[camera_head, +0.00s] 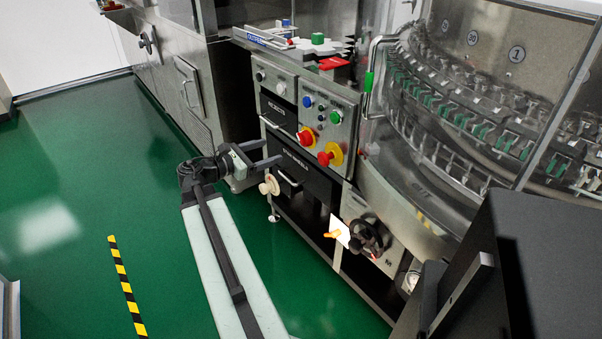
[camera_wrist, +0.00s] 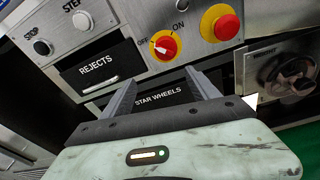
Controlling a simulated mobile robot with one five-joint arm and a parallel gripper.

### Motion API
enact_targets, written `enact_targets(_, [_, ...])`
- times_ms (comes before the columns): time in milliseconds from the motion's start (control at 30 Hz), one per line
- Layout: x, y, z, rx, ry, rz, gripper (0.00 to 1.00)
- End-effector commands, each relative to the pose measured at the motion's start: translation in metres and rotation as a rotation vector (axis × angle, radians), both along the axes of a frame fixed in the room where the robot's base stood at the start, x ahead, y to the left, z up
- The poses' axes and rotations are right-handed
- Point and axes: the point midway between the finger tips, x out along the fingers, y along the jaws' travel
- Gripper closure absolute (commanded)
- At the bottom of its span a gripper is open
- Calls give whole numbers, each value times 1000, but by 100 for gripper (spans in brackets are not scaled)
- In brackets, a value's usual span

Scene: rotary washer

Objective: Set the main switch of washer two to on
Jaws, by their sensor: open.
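The main switch (camera_head: 306,138) is a red rotary knob on a yellow plate on the steel control panel (camera_head: 325,112). In the wrist view the switch (camera_wrist: 163,46) lies between OFF and ON labels. Its white pointer seems turned left, toward OFF. My gripper (camera_head: 270,153) is open and empty, left of and below the switch, in front of the drawers. In the wrist view its two fingers (camera_wrist: 160,90) stand apart, pointing at the panel below the switch, and do not touch it. I cannot read a washer number.
A red mushroom button (camera_head: 329,155) on yellow sits right of the switch. Smaller knobs and coloured buttons (camera_head: 308,102) are above it. A handwheel (camera_head: 368,238) juts out lower right. Green floor (camera_head: 80,200) is clear at left.

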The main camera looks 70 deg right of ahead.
Motion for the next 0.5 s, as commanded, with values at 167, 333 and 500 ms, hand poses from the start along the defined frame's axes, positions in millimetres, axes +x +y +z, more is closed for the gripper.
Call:
enact_targets(167, [-34,-23,-7,-24,190,-35,31])
enact_targets(333, [-37,-27,0,-26,215,-39,31])
enact_targets(500, [-50,-46,0,-26,212,-42,31])
